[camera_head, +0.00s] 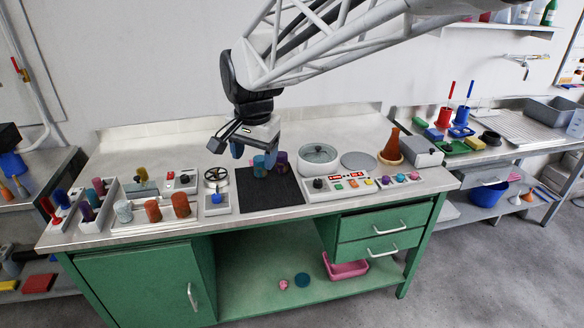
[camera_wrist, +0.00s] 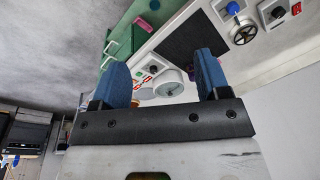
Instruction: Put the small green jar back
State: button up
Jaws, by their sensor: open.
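My gripper (camera_head: 254,152) is open and empty above the bench, near the back edge of the black mat (camera_head: 270,194). In the wrist view its two blue fingers (camera_wrist: 170,78) stand wide apart with nothing between them. A small teal-green jar (camera_head: 259,168) shows at the mat's back edge, just below my gripper and partly covered by it. A purple jar (camera_head: 281,161) stands right beside it.
Racks of coloured jars (camera_head: 152,210) fill the bench's left side. A hand wheel (camera_head: 216,179) stands left of the mat. Right of it are a round white vessel (camera_head: 319,160), control panels (camera_head: 352,183), a grey disc (camera_head: 359,161) and a brown flask (camera_head: 391,146). The mat's front is clear.

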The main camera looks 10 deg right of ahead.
jog(key=s+d+f+n, duration=0.1)
jog(key=s+d+n, duration=0.1)
jog(key=s+d, duration=0.2)
jog(key=s+d+f+n, duration=0.2)
jog(key=s+d, duration=0.2)
jog(key=s, duration=0.7)
jog(key=s+d+f+n+t, duration=0.1)
jog(key=s+d, duration=0.3)
jog(key=s, duration=0.4)
jog(key=shift+d+f+n, duration=0.25)
jog(key=shift+f+n, duration=0.35)
jog(key=shift+n, duration=0.3)
